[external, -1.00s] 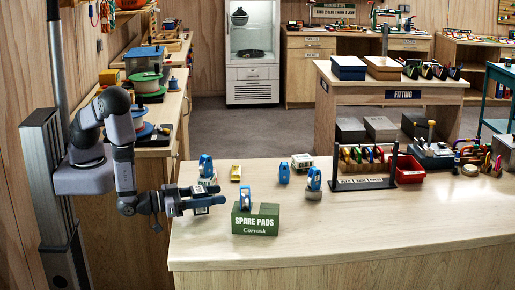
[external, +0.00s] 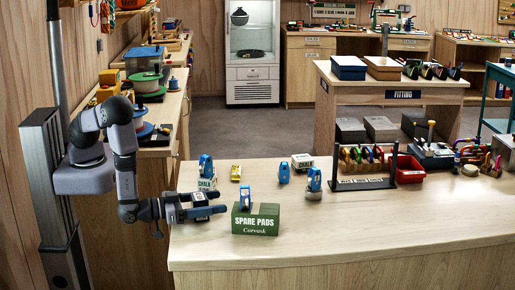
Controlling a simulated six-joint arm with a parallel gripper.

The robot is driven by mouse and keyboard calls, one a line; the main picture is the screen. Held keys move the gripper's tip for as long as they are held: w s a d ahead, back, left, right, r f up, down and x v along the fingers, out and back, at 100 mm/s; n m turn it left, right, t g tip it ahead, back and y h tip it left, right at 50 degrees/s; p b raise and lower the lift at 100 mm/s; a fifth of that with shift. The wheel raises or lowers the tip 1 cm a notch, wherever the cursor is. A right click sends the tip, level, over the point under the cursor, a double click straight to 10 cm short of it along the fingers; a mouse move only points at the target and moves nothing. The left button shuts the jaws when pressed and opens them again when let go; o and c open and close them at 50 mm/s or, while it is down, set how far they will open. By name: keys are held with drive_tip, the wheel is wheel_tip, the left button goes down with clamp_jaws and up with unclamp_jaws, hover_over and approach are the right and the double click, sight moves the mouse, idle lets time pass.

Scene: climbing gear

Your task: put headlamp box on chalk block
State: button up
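A small yellow box (external: 235,173), possibly the headlamp box, lies on the bench top; its print is too small to read. A white block lettered CHALK (external: 302,161) stands farther back to the right. A second white CHALK block (external: 207,184) is at the left, just behind my gripper, with a blue item (external: 206,166) on or against it. My gripper (external: 221,202) reaches in over the bench's left edge and points right. Its two fingers look apart with nothing visible between them. It is in front of the yellow box and not touching it.
Other blue items (external: 284,173) (external: 313,180) stand nearby. A dark rack (external: 362,184) and a red bin (external: 409,169) are at the right. The front right bench is clear.

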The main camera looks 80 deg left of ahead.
sight(192, 204)
drive_tip(key=shift+s+d+f, duration=0.1)
drive_tip(key=shift+s, duration=0.25)
drive_tip(key=b+v, duration=0.3)
drive_tip(key=v, duration=0.3)
drive_tip(key=shift+s+r, duration=0.1)
drive_tip(key=shift+r, duration=0.1)
drive_tip(key=shift+o, duration=0.4)
drive_tip(key=shift+s, duration=0.15)
drive_tip(key=shift+s+d+r, duration=0.1)
